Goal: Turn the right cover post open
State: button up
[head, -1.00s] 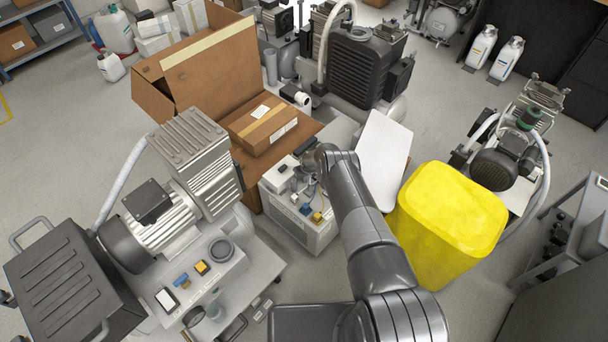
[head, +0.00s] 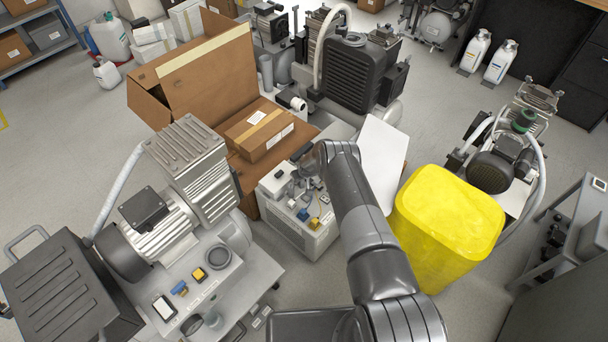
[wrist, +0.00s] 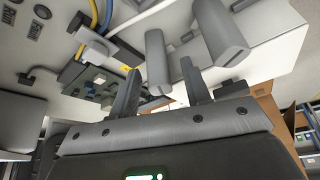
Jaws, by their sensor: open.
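The white-grey compressor unit (head: 292,232) stands in the middle of the head view, with small fittings and blue and yellow connectors on top. In the wrist view two grey posts stick out from a pale surface. One post (wrist: 157,60) shows between and beyond my finger tips, and the other post (wrist: 218,35) is to the right of my right finger. I cannot tell which is the right cover post. My gripper (wrist: 160,72) is open, with nothing clearly held between its fingers. Whether a finger touches a post is unclear. In the head view my arm hides most of the gripper.
A yellow bin (head: 450,225) stands close right of my arm, and a white panel (head: 382,160) leans behind it. An open cardboard box (head: 205,75) is at the back left. Another motor compressor (head: 160,225) stands left. Cables (wrist: 105,15) run near my fingers.

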jog(key=v, duration=0.8)
jog(key=shift+r, duration=0.1)
jog(key=shift+c, duration=1.4)
jog(key=shift+x, duration=5.1)
grip_shut()
